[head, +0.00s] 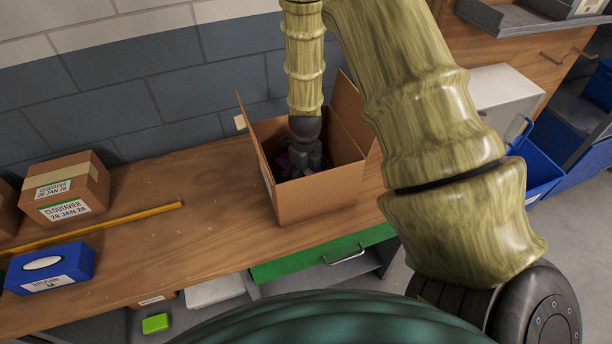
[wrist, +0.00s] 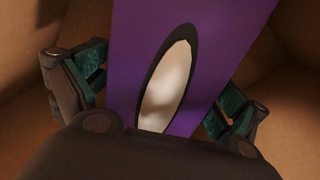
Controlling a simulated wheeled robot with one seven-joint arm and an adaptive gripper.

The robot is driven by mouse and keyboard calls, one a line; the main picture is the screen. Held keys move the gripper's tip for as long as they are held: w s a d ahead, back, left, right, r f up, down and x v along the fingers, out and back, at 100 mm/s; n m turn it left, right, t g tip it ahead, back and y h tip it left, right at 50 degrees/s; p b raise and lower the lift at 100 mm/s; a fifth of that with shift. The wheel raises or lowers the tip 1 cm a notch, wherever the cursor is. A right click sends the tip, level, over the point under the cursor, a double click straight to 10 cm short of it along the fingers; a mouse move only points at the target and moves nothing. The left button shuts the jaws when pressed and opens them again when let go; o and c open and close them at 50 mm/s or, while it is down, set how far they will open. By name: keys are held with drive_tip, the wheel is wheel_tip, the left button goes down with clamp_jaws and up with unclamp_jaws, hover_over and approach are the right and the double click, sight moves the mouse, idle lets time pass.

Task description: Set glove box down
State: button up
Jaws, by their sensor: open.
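A purple glove box (wrist: 205,40) with an oval opening showing white lies inside an open cardboard box (head: 315,195). In the wrist view the glove box lies between the two fingers of my gripper (wrist: 165,100), with the fingers spread to either side of it. In the head view my gripper (head: 303,160) reaches down into the cardboard box, and only a little of the purple glove box (head: 285,162) shows beside it. The underside of the glove box is hidden. A blue glove box (head: 50,268) marked M sits on the workbench at the left.
The wooden workbench (head: 200,215) has clear room between the cardboard box and the yellow stick (head: 120,217). A closed carton (head: 65,188) stands at the back left. The open box's flaps stand up around my arm. A blue bin (head: 540,172) is at the right.

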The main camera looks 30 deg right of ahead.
drive_tip(key=shift+r+b, duration=1.35)
drive_tip(key=shift+r, duration=4.8)
